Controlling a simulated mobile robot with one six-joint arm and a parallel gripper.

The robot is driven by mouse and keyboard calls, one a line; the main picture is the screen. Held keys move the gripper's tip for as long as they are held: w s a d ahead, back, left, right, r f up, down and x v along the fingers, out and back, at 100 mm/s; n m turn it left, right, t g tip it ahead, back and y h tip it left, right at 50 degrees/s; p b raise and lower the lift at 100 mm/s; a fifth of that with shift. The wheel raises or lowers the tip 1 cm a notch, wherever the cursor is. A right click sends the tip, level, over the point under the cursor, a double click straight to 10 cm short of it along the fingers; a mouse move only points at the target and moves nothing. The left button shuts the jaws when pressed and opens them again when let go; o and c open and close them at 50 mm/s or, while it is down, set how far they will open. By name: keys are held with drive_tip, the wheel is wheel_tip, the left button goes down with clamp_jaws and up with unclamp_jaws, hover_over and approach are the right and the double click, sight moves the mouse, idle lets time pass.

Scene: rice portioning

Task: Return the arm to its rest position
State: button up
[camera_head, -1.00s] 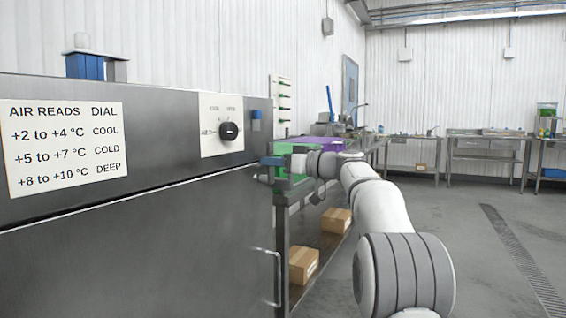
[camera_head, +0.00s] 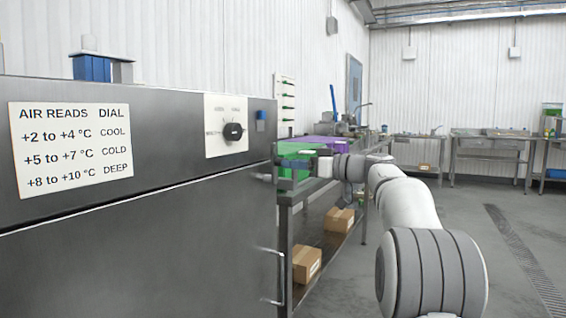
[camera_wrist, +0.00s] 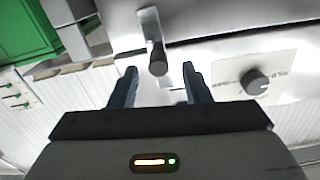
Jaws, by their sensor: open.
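My arm (camera_head: 408,205) reaches forward from the lower right in the head view, bent at the elbow. My gripper (camera_head: 284,164) is at its far end, beside the right edge of the steel cabinet and in front of a green surface; its fingers are small there. In the wrist view my gripper (camera_wrist: 160,68) shows two dark fingers apart, with nothing held between them. A dark upright handle (camera_wrist: 153,40) shows beyond the fingertips, apart from them as far as I can tell. The black dial (camera_head: 232,131) on its white plate also shows in the wrist view (camera_wrist: 254,83).
The steel cabinet (camera_head: 150,235) fills the left, with a temperature label (camera_head: 70,148) and a door handle (camera_head: 275,285). A bench (camera_head: 320,193) with green and purple tops stands beyond it, cardboard boxes (camera_head: 306,264) on its lower shelf. The floor (camera_head: 465,210) at right is open.

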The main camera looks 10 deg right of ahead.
drive_tip(key=shift+v, duration=0.95)
drive_tip(key=s+a+m+g+h+p, duration=0.6)
drive_tip(key=s+a+p, duration=0.5)
drive_tip(key=s+p, duration=0.5)
drive_tip(key=s+d+f+m+g+h+p, duration=0.1)
drive_tip(key=s+h+p, duration=0.2)
drive_tip(key=s+p, duration=0.5)
drive_tip(key=s+d+f+m+g+h+p, duration=0.1)
drive_tip(key=s+h+p, duration=0.3)
drive_tip(key=s+p, duration=0.5)
drive_tip(key=s+g, duration=0.1)
drive_tip(key=s, duration=0.4)
drive_tip(key=shift+m+h, duration=0.3)
drive_tip(key=shift+d+f, duration=0.1)
drive_tip(key=shift+d, duration=0.05)
